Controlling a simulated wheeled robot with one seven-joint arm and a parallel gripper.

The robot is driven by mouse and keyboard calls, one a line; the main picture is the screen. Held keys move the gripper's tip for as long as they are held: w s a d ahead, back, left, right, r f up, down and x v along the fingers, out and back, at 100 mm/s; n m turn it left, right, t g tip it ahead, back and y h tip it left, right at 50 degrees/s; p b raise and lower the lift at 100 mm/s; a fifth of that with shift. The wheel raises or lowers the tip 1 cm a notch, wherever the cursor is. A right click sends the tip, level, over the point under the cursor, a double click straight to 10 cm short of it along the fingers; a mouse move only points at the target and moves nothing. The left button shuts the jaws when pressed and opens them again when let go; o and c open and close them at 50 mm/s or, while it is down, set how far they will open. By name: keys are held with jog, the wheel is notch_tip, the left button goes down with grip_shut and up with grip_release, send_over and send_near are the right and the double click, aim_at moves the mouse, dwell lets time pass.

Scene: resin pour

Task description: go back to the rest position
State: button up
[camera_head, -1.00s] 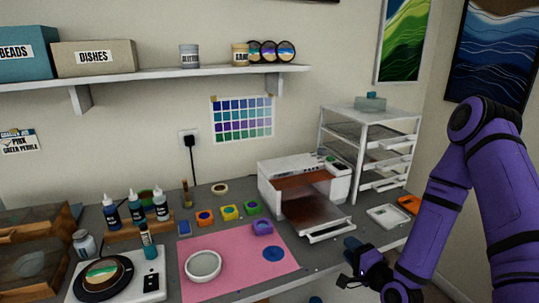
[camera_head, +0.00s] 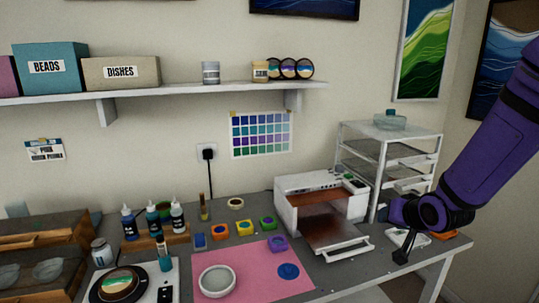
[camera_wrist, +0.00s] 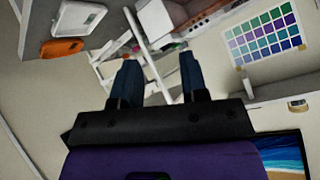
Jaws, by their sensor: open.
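My gripper (camera_wrist: 160,78) is open and empty, its two dark blue fingers apart with nothing between them in the wrist view. In the head view my purple arm comes in from the right, and its dark wrist end (camera_head: 405,243) is in front of the table's right end, near the white tray. The fingertips are hard to make out there. The wrist view is tilted and shows the rack, the tray and the colour chart beyond the fingers.
A white rack (camera_head: 387,160) and a white printer-like machine (camera_head: 320,188) stand at the table's right. The white tray (camera_head: 392,235) and an orange item (camera_wrist: 62,48) lie near the right end. A pink mat (camera_head: 250,255) holds a bowl (camera_head: 217,280). A shelf (camera_head: 150,91) hangs above.

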jog(key=s+r+n+g+h, duration=0.1)
jog(key=s+r+g+h, duration=0.1)
jog(key=s+r, duration=1.05)
jog(key=s+r+n+g, duration=0.1)
jog(key=s+r, duration=0.2)
jog(key=s, duration=0.4)
jog(key=s+r+n+g, duration=0.1)
jog(key=s+r, duration=0.2)
jog(key=s, duration=0.4)
jog(key=shift+s+a+r+g+y, duration=0.15)
jog(key=shift+s+a+g+y, duration=0.15)
jog(key=shift+a+g, duration=0.1)
